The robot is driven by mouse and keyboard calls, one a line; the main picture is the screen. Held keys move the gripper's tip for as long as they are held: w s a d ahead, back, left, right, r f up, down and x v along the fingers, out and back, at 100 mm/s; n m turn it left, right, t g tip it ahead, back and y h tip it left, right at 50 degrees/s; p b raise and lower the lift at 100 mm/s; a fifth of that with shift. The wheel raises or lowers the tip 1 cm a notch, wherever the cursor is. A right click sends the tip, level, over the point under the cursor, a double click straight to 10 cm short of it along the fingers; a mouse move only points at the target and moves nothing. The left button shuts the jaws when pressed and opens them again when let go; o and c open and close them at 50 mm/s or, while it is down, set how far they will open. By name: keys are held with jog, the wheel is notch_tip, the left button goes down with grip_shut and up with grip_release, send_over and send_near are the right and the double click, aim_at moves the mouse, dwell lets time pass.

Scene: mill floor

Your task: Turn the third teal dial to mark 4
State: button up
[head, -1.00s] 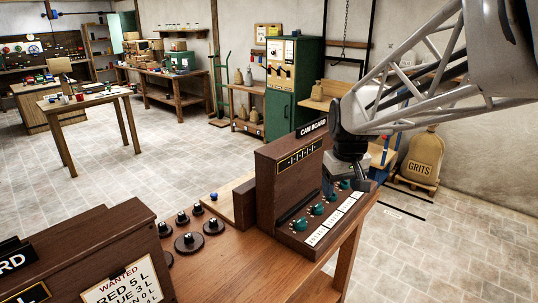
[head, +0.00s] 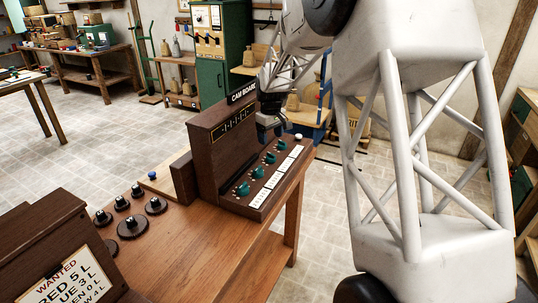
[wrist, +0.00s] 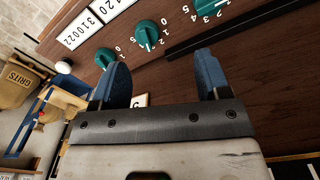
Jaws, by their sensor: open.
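The cam board (head: 222,138) stands on the wooden bench, with a row of several teal dials on its sloping face. Counting from the near end in the head view, the third teal dial (head: 269,158) shows clear of my gripper (head: 268,122). In the wrist view the third dial (wrist: 147,32) seems to be the middle one, with small numerals around it; its setting is hard to read. The fourth dial (wrist: 105,57) is partly behind a finger. My gripper (wrist: 163,82) is open and empty, its blue fingers apart above the board and touching no dial.
White number cards (head: 271,178) run along the board's front edge. A black strip (wrist: 205,42) lies behind the dials. Dark knobs (head: 132,226) and a blue button (head: 152,175) are on the bench. A wanted sign (head: 72,284) is at lower left.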

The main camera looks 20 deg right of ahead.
aim_at(271, 154)
jog(key=shift+n, duration=0.3)
jog(key=w+f, duration=0.1)
jog(key=w+d+f, duration=0.1)
jog(key=w+f, duration=0.1)
jog(key=shift+w+d+f, duration=0.2)
jog(key=shift+w+d, duration=0.05)
jog(key=shift+w, duration=0.15)
jog(key=shift+f, duration=0.15)
jog(key=shift+f, duration=3.75)
jog(key=c, duration=0.9)
